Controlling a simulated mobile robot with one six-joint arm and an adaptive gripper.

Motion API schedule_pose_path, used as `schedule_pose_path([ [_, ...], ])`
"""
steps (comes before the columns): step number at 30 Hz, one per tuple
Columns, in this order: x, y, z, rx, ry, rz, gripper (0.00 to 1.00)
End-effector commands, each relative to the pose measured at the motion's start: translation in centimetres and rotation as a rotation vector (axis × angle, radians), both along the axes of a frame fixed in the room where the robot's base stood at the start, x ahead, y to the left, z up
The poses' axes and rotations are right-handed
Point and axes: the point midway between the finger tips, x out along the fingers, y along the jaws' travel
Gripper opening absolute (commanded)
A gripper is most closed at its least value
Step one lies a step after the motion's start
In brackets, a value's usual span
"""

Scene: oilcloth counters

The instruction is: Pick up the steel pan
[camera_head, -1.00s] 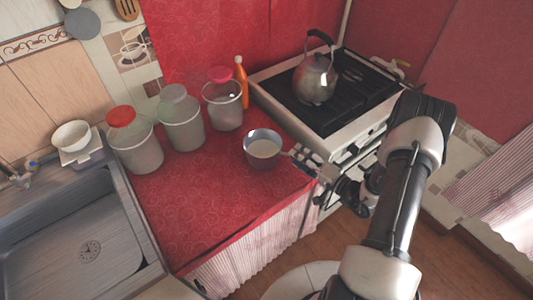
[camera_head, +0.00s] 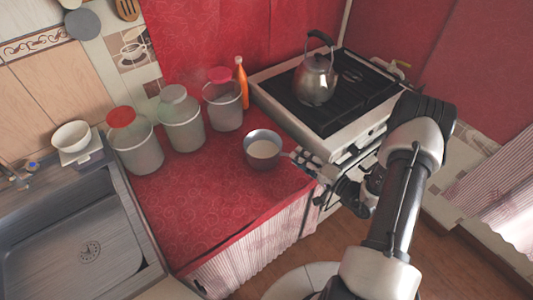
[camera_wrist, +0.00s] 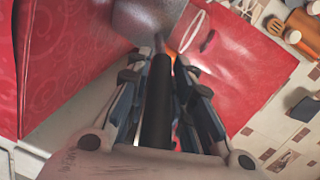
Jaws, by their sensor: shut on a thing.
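The steel pan (camera_head: 262,162) is a small round metal saucepan with a pale inside, at the right part of the red counter. Its dark handle (camera_wrist: 157,105) runs between my fingers in the wrist view, and its metal body (camera_wrist: 148,18) shows at the top. My gripper (camera_head: 292,156) comes from the right and is shut on the handle; it also shows in the wrist view (camera_wrist: 160,62). I cannot tell whether the pan's base touches the counter.
Three lidded jars (camera_head: 182,125) and an orange bottle (camera_head: 241,85) stand behind the pan on the red counter (camera_head: 200,215). A kettle (camera_head: 316,82) sits on the stove (camera_head: 290,115) at the back right. A sink (camera_head: 75,245) is at the left. The counter's front is clear.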

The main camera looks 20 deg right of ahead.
Motion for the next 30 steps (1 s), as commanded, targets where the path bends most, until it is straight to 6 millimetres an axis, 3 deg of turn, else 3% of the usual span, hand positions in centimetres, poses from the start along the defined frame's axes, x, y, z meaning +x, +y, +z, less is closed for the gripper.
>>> schedule_pose_path([
  [22,0.1,0.0,0.3,0.001,-0.007,0.0,0.0],
  [30,0.1,-0.1,1.4,0.001,-0.008,0.0,0.0],
])
